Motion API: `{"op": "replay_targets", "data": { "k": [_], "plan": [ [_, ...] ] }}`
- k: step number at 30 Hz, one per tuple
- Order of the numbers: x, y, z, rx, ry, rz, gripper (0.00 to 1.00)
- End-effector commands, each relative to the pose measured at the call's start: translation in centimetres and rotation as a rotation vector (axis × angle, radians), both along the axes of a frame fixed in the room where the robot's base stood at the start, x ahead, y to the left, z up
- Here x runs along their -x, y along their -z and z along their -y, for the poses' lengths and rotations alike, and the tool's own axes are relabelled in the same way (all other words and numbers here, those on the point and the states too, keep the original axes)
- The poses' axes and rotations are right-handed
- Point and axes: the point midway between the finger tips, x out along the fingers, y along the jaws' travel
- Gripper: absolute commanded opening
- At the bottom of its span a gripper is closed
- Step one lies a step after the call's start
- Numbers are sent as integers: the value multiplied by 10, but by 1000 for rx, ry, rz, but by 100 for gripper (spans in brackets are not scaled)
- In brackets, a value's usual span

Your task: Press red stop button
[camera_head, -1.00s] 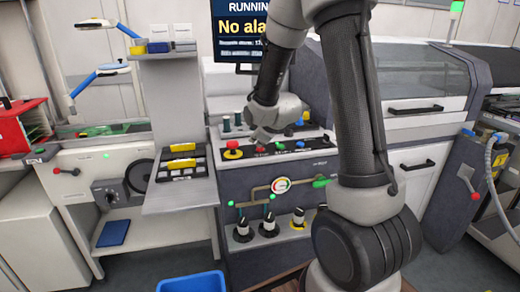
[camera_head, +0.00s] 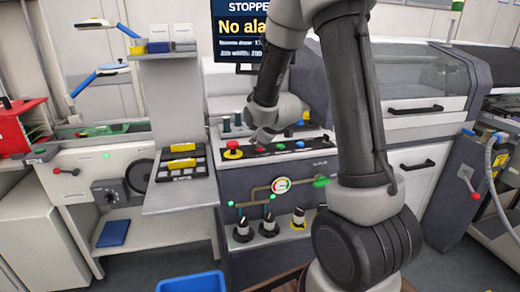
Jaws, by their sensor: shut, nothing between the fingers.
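The control panel (camera_head: 320,147) on the dark grey machine carries a row of buttons. A large red mushroom button on a yellow base (camera_head: 232,148) is at its left end. My gripper (camera_head: 261,139) is shut and empty, pointing down at the panel between these two. The monitor (camera_head: 238,32) above reads "STOPPED" and "No ala…", partly hidden by my arm.
A grey shelf (camera_head: 180,195) with a black tray of yellow-marked parts stands left of the panel. Knobs and a gauge (camera_head: 281,185) are on the machine front below. A blue bin (camera_head: 190,282) is on the floor.

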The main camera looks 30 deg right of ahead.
Motion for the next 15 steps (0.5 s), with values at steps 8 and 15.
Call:
{"op": "replay_targets", "data": {
  "k": [8,15],
  "plan": [
    [0,-13,0,0,0,0,0],
    [0,-13,0,0,0,0,0]
  ]
}}
